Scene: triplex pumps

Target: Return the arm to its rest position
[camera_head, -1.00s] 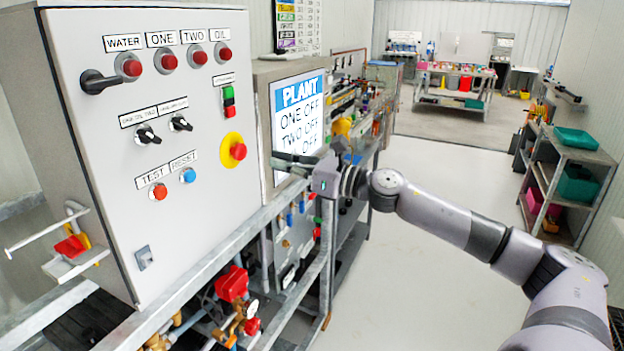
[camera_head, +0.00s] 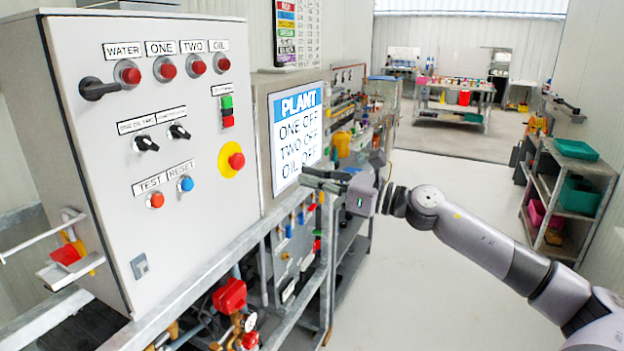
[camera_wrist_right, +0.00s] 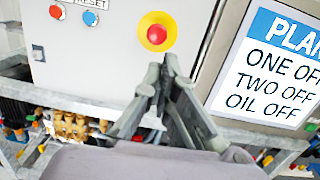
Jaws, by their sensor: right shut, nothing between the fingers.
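My right gripper (camera_head: 325,178) is in front of the plant screen (camera_head: 297,137), at its lower right in the head view. Its fingers point left and are shut with nothing between them. In the right wrist view the gripper (camera_wrist_right: 170,68) points toward the panel, with its fingertips just below the yellow-ringed red stop button (camera_wrist_right: 157,33). The fingers look apart from the button and the screen. The screen reads PLANT, ONE OFF, TWO OFF, OIL OFF. My left gripper is not in view.
Open floor (camera_head: 400,290) lies to the right. A shelf (camera_head: 545,195) stands at the far right.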

